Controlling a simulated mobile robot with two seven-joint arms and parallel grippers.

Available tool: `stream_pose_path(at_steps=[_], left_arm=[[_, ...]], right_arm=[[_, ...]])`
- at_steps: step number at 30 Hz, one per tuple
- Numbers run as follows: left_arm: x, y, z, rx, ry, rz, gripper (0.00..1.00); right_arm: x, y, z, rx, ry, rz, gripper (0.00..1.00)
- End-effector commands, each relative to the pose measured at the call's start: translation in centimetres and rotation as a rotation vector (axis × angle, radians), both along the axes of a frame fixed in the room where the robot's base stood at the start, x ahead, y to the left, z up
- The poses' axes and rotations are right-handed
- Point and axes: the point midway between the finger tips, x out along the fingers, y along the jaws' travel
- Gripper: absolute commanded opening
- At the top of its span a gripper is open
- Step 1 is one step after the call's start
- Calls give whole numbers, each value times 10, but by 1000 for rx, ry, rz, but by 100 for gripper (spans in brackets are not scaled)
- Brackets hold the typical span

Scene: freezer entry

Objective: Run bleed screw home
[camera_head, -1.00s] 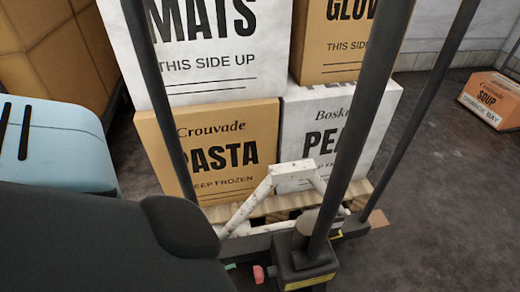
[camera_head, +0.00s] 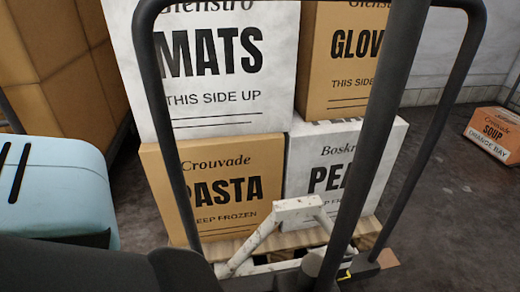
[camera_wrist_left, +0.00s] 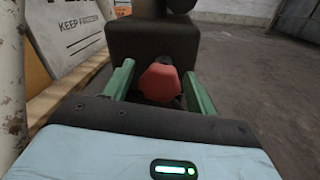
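A red faceted knob, taken as the bleed screw (camera_wrist_left: 160,82), sits on the face of a dark block (camera_wrist_left: 150,45) in the left wrist view. My left gripper (camera_wrist_left: 158,85) has its two green fingers on either side of the knob. The fingers are apart, and a gap shows between each finger and the knob. In the head view the knob and the left gripper are out of sight below the frame. My right gripper is in neither view.
A dark handle frame (camera_head: 160,100) stands before a wooden pallet (camera_head: 225,249) stacked with cartons, including a PASTA carton (camera_head: 225,160) and a white MATS carton (camera_head: 210,115).

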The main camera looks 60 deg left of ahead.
Motion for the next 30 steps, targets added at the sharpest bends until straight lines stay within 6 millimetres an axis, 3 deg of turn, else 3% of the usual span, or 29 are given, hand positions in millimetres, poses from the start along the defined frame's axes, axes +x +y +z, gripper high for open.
stream_pose_path(at_steps=[2,9,20,30], left_arm=[[0,0,0,0,0,0,46],[0,0,0,0,0,0,15],[0,1,0,54,-22,2,14],[0,1,0,286,-117,2,14]], right_arm=[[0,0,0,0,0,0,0],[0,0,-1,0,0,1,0],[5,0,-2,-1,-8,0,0],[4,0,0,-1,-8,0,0]])
